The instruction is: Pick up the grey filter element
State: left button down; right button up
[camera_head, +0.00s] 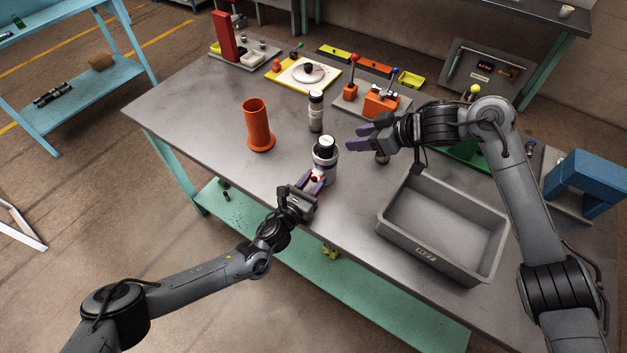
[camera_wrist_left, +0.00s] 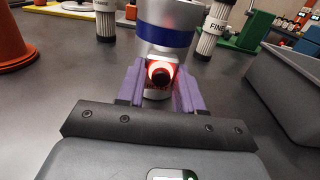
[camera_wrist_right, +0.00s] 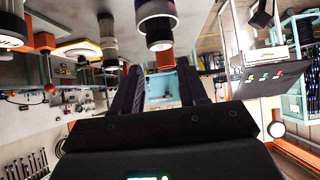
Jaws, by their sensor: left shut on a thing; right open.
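My left gripper (camera_head: 318,180) is shut on the lower part of a silver housing (camera_head: 325,160) with a blue band, which shows in the left wrist view (camera_wrist_left: 168,38). A red-lit ring with a dark centre shows between its purple fingers. A black and white top stands in or on the housing. A grey-white filter element (camera_head: 316,112) with a dark upper band stands upright behind it. A second one, marked FINE (camera_wrist_left: 213,28), stands right of the housing and is mostly hidden in the head view. My right gripper (camera_head: 358,138) is open and empty, right of the housing.
An orange flanged tube (camera_head: 257,125) stands left of the filter element. A grey empty bin (camera_head: 440,222) takes up the right front of the table. Levers, a dial plate (camera_head: 303,73) and yellow trays line the back. The left part of the table is clear.

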jog(key=o, duration=0.7)
